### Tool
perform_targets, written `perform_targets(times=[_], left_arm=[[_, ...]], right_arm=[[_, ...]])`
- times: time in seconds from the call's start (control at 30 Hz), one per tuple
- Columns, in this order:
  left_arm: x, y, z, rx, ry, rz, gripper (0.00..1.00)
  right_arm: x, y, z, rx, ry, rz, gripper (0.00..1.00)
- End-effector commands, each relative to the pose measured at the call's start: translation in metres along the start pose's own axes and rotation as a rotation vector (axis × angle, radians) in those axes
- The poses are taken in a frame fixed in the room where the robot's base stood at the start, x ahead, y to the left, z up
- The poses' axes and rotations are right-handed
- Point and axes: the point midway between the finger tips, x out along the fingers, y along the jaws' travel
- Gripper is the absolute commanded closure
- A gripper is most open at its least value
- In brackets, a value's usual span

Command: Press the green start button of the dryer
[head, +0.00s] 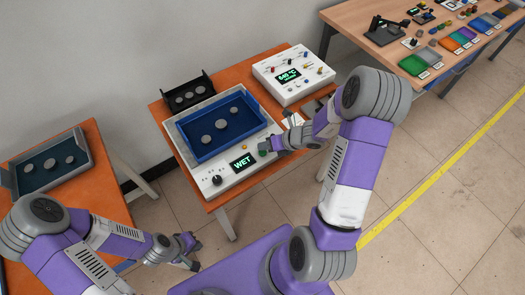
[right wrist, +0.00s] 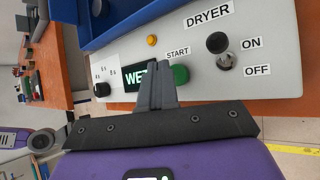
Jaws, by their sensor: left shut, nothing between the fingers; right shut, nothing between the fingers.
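The dryer (head: 203,178) is a white unit on the orange table, with a dark display reading WET (right wrist: 138,75). Its green start button (right wrist: 181,74) sits beside the display under the START label in the right wrist view. My right gripper (right wrist: 155,67) is shut and empty, its fingertips overlapping the button's left edge in the picture; I cannot tell whether they touch it. In the head view my right gripper (head: 268,146) is at the panel's right part. My left gripper (head: 191,252) is shut and empty, low in front of the table, away from the dryer.
A blue tray (head: 189,154) with grey discs sits on the dryer. The panel has a black ON/OFF switch (right wrist: 217,43), an amber lamp (right wrist: 151,40) and a black knob (right wrist: 102,90). A white heater unit (head: 266,72) stands behind, and a black rack (head: 205,75) stands back left.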

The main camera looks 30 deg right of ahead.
Motion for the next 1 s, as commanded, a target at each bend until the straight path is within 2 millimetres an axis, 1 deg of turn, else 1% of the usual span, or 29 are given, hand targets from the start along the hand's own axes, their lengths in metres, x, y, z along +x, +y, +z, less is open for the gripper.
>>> perform_targets(times=[0.3,0.6,1.0], left_arm=[[0.0004,-0.0002,0.0,0.0,0.0,0.0,1.0],[0.0081,-0.0031,-0.0004,0.0,0.0,0.0,1.0],[0.0079,-0.0029,-0.0004,0.0,0.0,0.0,1.0]], right_arm=[[0.0003,-0.0002,-0.0002,0.0,0.0,0.0,1.0],[0.0067,-0.0048,-0.0049,0.0,0.0,0.0,1.0],[0.0065,-0.0047,-0.0047,0.0,0.0,0.0,1.0]])
